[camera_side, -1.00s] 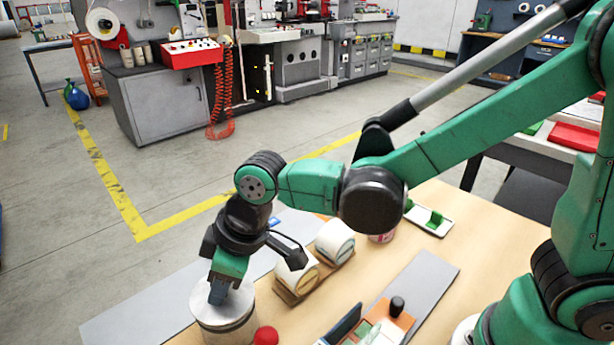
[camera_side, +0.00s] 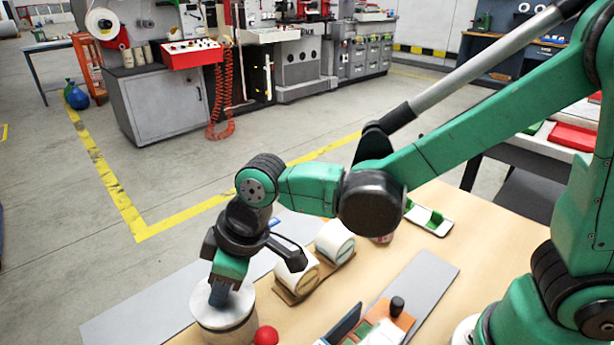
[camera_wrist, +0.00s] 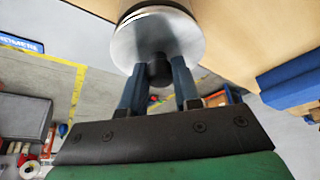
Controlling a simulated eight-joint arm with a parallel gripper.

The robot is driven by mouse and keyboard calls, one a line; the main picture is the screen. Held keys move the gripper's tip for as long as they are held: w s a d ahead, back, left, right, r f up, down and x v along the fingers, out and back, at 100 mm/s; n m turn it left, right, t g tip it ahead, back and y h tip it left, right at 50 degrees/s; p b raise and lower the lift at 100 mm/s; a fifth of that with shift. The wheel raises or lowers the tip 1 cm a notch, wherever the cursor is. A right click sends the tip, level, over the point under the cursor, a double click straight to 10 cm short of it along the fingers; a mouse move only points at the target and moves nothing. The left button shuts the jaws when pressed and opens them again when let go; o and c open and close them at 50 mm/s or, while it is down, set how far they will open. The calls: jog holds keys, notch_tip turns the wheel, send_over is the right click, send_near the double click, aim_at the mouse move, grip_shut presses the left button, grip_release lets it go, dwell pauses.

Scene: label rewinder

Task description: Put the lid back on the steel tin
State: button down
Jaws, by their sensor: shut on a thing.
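The steel tin (camera_side: 226,334) stands at the near left of the table, upright. Its round lid (camera_side: 240,304) is at the top of the tin; in the wrist view the lid (camera_wrist: 140,42) is a bright metal disc with a dark knob (camera_wrist: 158,72). My gripper (camera_side: 218,297) reaches down over the lid. In the wrist view my gripper's two blue fingers (camera_wrist: 159,82) are shut on the knob. The lid lies over the tin's mouth, but I cannot tell whether it is fully seated.
A red ball-like thing (camera_side: 266,337) stands close to the tin's right. Two white label rolls (camera_side: 298,274) (camera_side: 335,239) sit on a wooden holder behind it. A grey mat (camera_side: 427,285) and an orange holder with a black knob (camera_side: 397,306) lie further right.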

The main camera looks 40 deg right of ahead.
dwell(0.3)
jog(key=shift+c, duration=0.4)
grip_release()
jog(key=shift+r, duration=3.45)
jog(key=shift+c, duration=0.2)
grip_shut()
